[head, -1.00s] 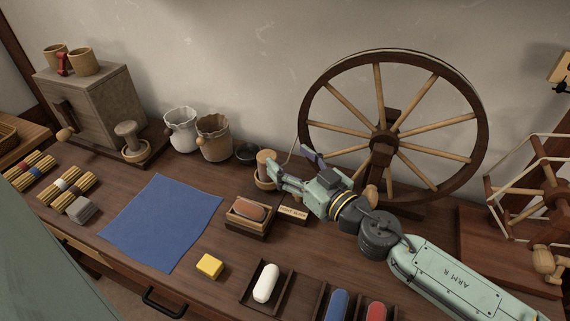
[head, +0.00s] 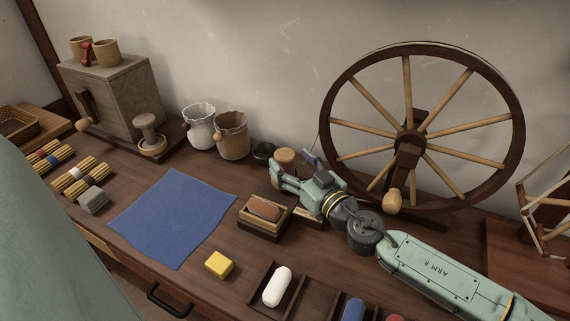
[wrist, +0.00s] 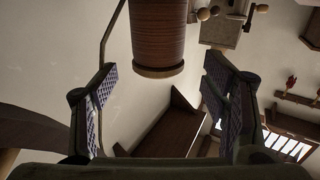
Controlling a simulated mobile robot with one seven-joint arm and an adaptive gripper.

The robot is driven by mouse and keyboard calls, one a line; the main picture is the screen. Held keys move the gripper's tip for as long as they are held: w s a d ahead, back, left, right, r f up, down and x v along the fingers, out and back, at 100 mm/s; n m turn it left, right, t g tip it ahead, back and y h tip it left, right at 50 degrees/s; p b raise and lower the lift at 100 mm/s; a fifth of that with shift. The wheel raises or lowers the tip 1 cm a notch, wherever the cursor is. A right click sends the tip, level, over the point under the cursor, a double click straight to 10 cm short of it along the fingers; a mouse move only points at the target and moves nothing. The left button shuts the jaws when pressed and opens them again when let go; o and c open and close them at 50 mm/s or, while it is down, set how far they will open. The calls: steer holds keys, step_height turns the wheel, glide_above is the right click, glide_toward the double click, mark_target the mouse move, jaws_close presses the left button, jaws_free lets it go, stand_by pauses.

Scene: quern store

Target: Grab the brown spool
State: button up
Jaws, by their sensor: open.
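The brown spool (head: 285,158) stands at the back of the table, with a pale wooden top. My gripper's near finger hides its lower part in the head view. In the wrist view the spool (wrist: 158,35) shows brown winding and a wooden end disc, and it is cut off by the top edge. My gripper (head: 293,170) is open and empty beside the spool. In the wrist view the two padded fingers (wrist: 160,85) are wide apart, with the spool centred ahead between their lines. I cannot tell whether either finger touches it.
The spinning wheel (head: 410,140) stands close behind my arm. A wooden box (head: 262,228) with a rust-brown piece sits just in front of the gripper. The blue cloth (head: 173,218) lies flat.

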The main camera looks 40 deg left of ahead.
mark_target(279, 149)
steer(key=p+x, duration=0.1)
steer(key=x, duration=0.3)
steer(key=shift+w+a+f, duration=0.1)
steer(key=shift+c, duration=0.3)
steer(key=c, duration=1.2)
steer(key=shift+c, duration=0.2)
